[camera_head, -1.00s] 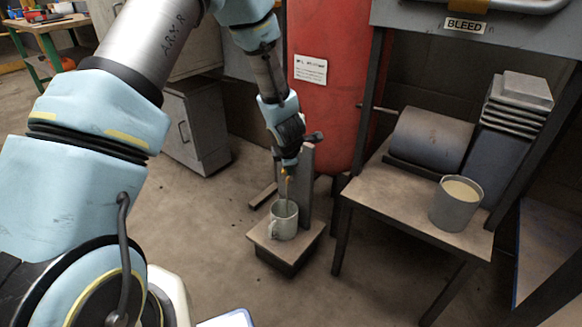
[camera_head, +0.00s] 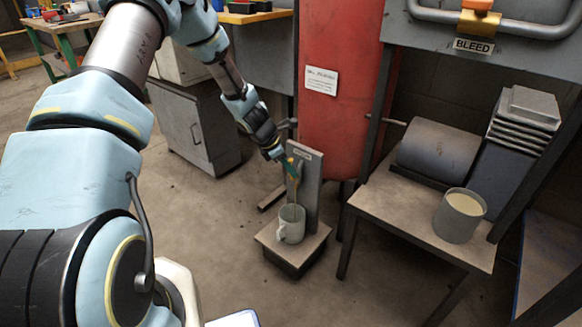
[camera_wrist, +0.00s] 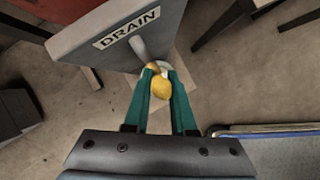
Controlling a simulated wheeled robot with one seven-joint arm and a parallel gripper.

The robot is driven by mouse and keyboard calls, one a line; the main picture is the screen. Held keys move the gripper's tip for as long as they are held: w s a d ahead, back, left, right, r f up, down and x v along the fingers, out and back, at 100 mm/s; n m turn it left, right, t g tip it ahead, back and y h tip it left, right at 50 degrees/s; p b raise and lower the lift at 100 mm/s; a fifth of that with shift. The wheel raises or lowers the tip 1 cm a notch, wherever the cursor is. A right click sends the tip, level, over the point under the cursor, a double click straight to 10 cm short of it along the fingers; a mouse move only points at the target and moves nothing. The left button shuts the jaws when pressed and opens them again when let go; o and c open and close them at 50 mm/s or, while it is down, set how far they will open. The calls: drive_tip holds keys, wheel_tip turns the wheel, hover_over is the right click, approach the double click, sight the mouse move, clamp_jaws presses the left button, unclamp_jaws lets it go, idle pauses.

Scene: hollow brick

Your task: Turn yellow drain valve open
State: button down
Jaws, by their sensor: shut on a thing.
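The yellow drain valve handle (camera_wrist: 161,87) shows between the two green fingers of my gripper (camera_wrist: 161,80) in the wrist view. My gripper is shut on it. In the head view my gripper (camera_head: 291,168) is at the upper left edge of a grey upright plate (camera_head: 309,185), and the valve is mostly hidden there. The plate carries a DRAIN label (camera_wrist: 127,27) in the wrist view, and a grey pipe (camera_wrist: 138,47) comes out below it. A pale mug (camera_head: 291,226) stands upright on the small stand's base below my gripper.
A red tank (camera_head: 335,110) stands behind the drain stand (camera_head: 268,240). To the right, a table (camera_head: 400,213) holds a grey cylinder (camera_head: 437,150) and a can of pale liquid (camera_head: 460,215). A BLEED label (camera_head: 474,45) is at upper right. The floor in front is clear.

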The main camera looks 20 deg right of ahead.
drive_tip(key=shift+w+d+r, duration=0.15)
drive_tip(key=shift+w, duration=0.05)
drive_tip(key=c, duration=1)
unclamp_jaws()
drive_tip(key=shift+o, duration=0.6)
drive_tip(key=shift+s, duration=0.1)
drive_tip(key=p+v, duration=0.2)
drive_tip(key=v, duration=0.8)
drive_tip(key=shift+a+r, duration=0.25)
drive_tip(key=s+a+r+m+t+y, duration=0.1)
drive_tip(key=s+a+r+m+y, duration=0.1)
drive_tip(key=s+a+r+m, duration=0.6)
drive_tip(key=s+a+r+m+y, duration=0.15)
drive_tip(key=a+m, duration=0.25)
drive_tip(key=a, duration=0.8)
drive_tip(key=s+a+r+m+t+y, duration=0.15)
drive_tip(key=s+a+r+m, duration=0.35)
drive_tip(key=a, duration=0.5)
wheel_tip(320, 180, up, 22)
drive_tip(key=m+p, duration=0.1)
drive_tip(key=p, duration=2.1)
drive_tip(key=shift+d+f+g, duration=0.2)
drive_tip(key=shift+d+g, duration=0.05)
drive_tip(key=shift+g, duration=0.2)
